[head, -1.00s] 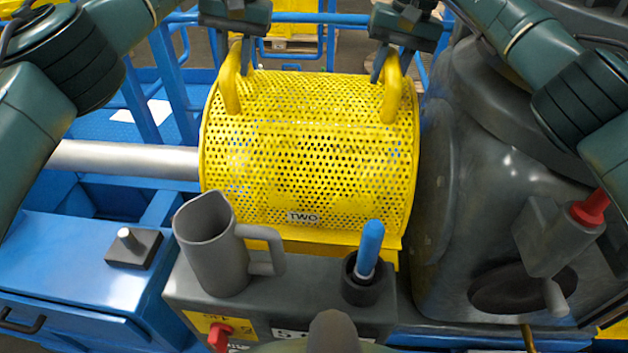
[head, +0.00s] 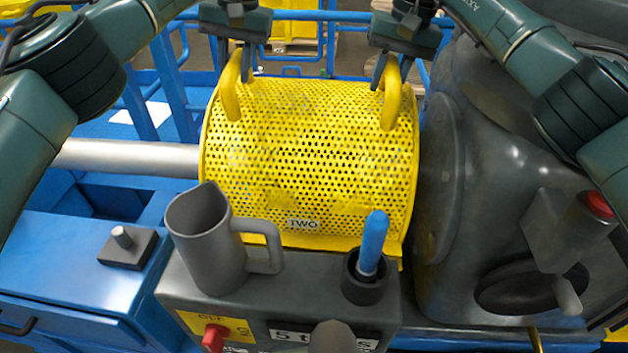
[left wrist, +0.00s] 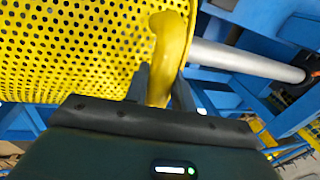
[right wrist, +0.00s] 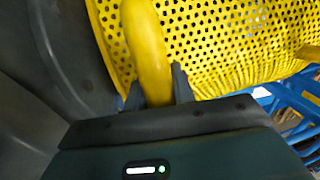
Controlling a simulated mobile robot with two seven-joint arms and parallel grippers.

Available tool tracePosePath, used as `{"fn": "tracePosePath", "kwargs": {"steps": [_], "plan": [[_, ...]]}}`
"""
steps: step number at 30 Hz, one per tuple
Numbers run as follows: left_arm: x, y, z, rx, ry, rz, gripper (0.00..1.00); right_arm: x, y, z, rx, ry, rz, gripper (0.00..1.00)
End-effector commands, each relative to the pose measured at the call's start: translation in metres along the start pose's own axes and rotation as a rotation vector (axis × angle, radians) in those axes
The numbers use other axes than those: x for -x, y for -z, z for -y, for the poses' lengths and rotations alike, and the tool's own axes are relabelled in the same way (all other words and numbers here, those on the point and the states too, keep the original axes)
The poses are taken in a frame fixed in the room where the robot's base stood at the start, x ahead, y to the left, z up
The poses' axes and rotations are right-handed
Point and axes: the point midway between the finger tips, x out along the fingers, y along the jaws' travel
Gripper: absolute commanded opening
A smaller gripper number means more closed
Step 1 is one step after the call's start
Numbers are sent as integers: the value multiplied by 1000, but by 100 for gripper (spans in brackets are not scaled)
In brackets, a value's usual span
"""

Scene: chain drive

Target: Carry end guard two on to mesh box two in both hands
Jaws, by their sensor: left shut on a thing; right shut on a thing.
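End guard two (head: 310,165) is a curved yellow perforated cover with two yellow loop handles and a label reading TWO low on its front. My left gripper (head: 243,75) is shut on its left handle; the left wrist view shows the handle (left wrist: 170,50) between the fingers. My right gripper (head: 385,75) is shut on its right handle; the right wrist view shows that handle (right wrist: 150,55) between the fingers. The guard looks about level, between a silver shaft and a grey housing. I cannot pick out mesh box two separately, nor tell whether the guard rests on anything.
The silver shaft (head: 125,158) runs in from the left. The large grey housing (head: 455,200) stands close at the right. In front, a grey box (head: 270,310) carries a grey mug (head: 200,245) and a blue-handled tool (head: 373,245) in a dark cup. Blue rails are behind.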

Motion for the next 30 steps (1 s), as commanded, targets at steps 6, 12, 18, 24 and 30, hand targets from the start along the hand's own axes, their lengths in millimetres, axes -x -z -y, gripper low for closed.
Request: {"fn": "tracePosePath", "kwargs": {"steps": [6, 12, 18, 24, 30], "plan": [[-11, 1, 0, 6, 3, -4, 0, -10, 1, -4, -2, 0, -5, 0], [-16, 0, 0, 6, 3, 1, 32, -16, 1, -5, -4, -3, -1, 32], [-16, 0, -2, 3, 1, 0, 47, -16, 0, -4, -2, -1, 0, 47], [-16, 0, -3, 1, 1, 0, 47, -16, 0, -4, -1, -1, 0, 47], [-8, 0, -2, 0, 0, 0, 47, -8, 0, -2, 0, 0, 0, 47]]}}
